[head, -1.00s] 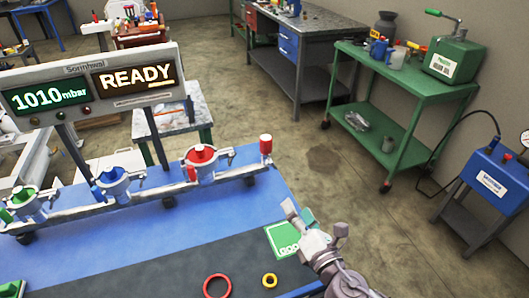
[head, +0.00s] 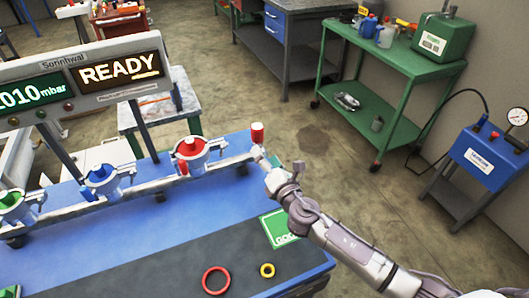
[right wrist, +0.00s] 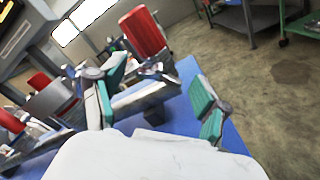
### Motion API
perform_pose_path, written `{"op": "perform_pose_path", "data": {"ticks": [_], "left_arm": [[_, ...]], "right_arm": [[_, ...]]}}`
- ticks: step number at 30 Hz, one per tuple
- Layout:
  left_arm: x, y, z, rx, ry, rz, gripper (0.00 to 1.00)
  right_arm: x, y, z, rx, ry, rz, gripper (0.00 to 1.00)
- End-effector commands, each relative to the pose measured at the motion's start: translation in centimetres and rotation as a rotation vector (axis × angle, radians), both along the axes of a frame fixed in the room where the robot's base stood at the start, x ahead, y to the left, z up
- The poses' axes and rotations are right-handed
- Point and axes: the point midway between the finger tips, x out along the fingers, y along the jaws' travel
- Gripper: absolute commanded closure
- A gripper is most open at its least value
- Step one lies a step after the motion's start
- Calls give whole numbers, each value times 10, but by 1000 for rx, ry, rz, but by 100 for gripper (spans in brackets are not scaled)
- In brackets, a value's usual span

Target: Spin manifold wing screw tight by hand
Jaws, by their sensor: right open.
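The manifold is a grey rail (head: 140,190) along the back of the blue bench, carrying clamps with red (head: 190,147), blue (head: 99,174) and green (head: 10,200) parts. A red cylinder (head: 257,133) stands at its right end. It shows upright but leaning in the right wrist view (right wrist: 143,33), with grey metal fittings below it. I cannot tell which fitting is the wing screw. My right gripper (head: 262,158) is just in front of this end. In the right wrist view its green-padded fingers (right wrist: 160,100) are wide apart with nothing gripped. My left gripper is not in view.
The display (head: 80,75) reads READY and 1010 mbar. A green square (head: 277,230), a red ring (head: 216,281) and a yellow ring (head: 267,270) lie on the bench front. A green cart (head: 395,65) and blue pump unit (head: 490,155) stand right, beyond open floor.

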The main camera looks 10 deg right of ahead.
Motion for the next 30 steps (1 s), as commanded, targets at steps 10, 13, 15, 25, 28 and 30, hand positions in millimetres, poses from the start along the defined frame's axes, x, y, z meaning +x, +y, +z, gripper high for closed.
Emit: {"op": "perform_pose_path", "data": {"ticks": [10, 13, 15, 25, 28, 30], "left_arm": [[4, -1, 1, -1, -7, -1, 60], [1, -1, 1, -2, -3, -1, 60], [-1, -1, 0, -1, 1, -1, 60], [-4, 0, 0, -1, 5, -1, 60], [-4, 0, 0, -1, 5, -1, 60], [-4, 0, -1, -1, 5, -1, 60]], "right_arm": [[14, 3, 0, 0, 1, -1, 25], [13, 3, 0, 0, 1, -1, 25], [13, 3, 0, 0, 1, -1, 33], [13, 2, 0, 0, 1, -1, 86], [13, 2, 0, 2, 1, -1, 86], [13, 2, -1, 10, 3, -1, 86]]}}
